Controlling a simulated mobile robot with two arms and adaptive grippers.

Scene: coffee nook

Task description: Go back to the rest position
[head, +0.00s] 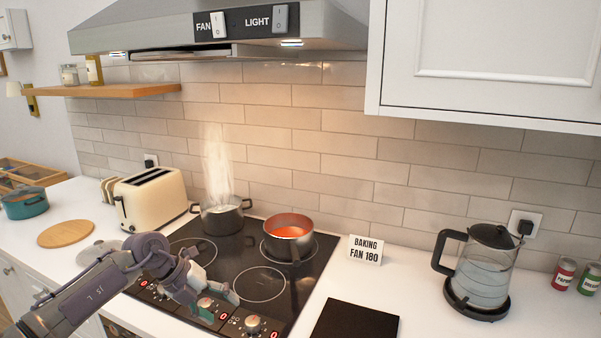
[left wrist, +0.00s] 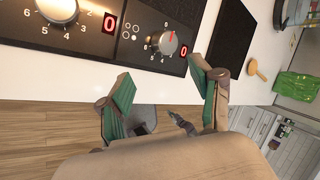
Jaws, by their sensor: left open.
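My left gripper (head: 217,301) is open and empty in the head view, over the front edge of the black hob (head: 229,253), close to its control knobs. In the left wrist view the two green-padded fingers (left wrist: 163,88) are spread apart with nothing between them. A control knob (left wrist: 168,42) with a red mark lies just beyond the fingertips, apart from them as far as I can tell. A second knob (left wrist: 57,9) is at the upper left. My right gripper cannot be made out in the head view.
A steaming pot (head: 222,218) and a pan of red liquid (head: 289,240) stand on the hob. A toaster (head: 152,198) is at left, a glass kettle (head: 482,270) at right. Shelf (head: 125,90) above left.

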